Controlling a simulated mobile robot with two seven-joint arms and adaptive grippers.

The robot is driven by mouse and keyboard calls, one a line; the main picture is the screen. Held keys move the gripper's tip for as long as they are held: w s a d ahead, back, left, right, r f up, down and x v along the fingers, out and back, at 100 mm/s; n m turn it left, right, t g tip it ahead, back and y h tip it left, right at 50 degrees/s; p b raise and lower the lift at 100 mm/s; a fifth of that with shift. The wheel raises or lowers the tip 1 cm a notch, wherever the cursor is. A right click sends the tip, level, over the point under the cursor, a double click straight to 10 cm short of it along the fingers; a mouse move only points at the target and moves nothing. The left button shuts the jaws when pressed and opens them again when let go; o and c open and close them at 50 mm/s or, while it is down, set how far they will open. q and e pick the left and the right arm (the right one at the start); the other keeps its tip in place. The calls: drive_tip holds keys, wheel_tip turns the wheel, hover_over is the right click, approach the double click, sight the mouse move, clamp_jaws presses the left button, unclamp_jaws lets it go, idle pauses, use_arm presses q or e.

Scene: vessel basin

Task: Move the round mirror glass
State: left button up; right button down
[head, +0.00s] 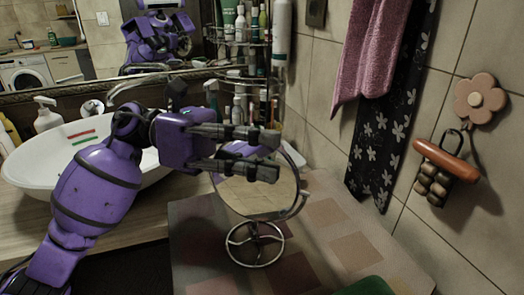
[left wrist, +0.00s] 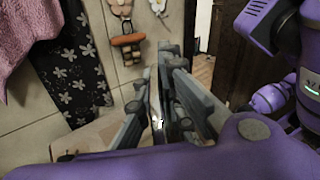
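The round mirror glass (head: 258,192) stands upright in a metal frame on a ring-shaped base (head: 255,244), on the counter. It reflects the counter tiles and some purple of my arm. My left gripper (head: 268,156) reaches in from the left, with its two fingers spread apart across the upper part of the mirror, hiding some of it. I cannot tell whether the fingers touch the glass. The left wrist view shows the gripper (left wrist: 163,85) with a gap between its fingers; the mirror is not clear there. My right gripper is in neither view.
A white basin (head: 25,172) with a red and a green stick stands at the left. A wire shelf (head: 243,70) with bottles is behind the mirror. A pink towel (head: 370,50) and dark floral cloth (head: 385,140) hang at the right. The tiled counter (head: 345,235) right of the mirror is mostly clear.

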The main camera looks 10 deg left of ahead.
use_arm(q)
drive_tip(key=o, duration=0.5)
drive_tip(key=shift+c, duration=0.2)
drive_tip(key=shift+a, duration=0.1)
drive_tip(key=w+a, duration=0.1)
drive_tip(key=a, duration=1)
drive_tip(key=shift+w+a, duration=0.25)
drive_tip(key=shift+a, duration=0.15)
